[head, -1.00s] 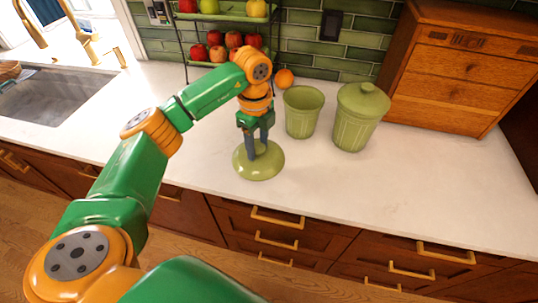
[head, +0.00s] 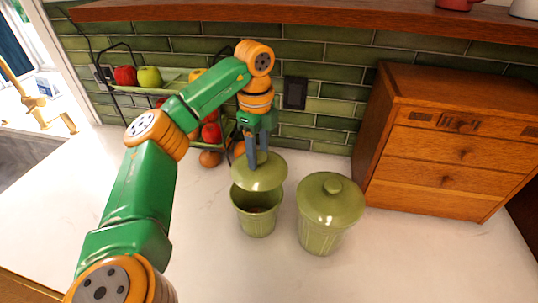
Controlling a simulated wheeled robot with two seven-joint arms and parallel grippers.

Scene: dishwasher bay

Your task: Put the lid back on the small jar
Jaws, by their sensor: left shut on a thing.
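The small jar (head: 256,218) is a green ribbed jar, upright on the counter, with its mouth open toward me. Its green round lid (head: 261,177) is above the jar's mouth, a little toward the back, and a gap shows the jar's inside. My right gripper is not in view.
A larger green jar with its lid on (head: 325,222) stands just right of the small jar. A wooden drawer cabinet (head: 440,155) stands at the back right. A fruit rack (head: 150,90) is at the back left, behind my left arm. The front counter is clear.

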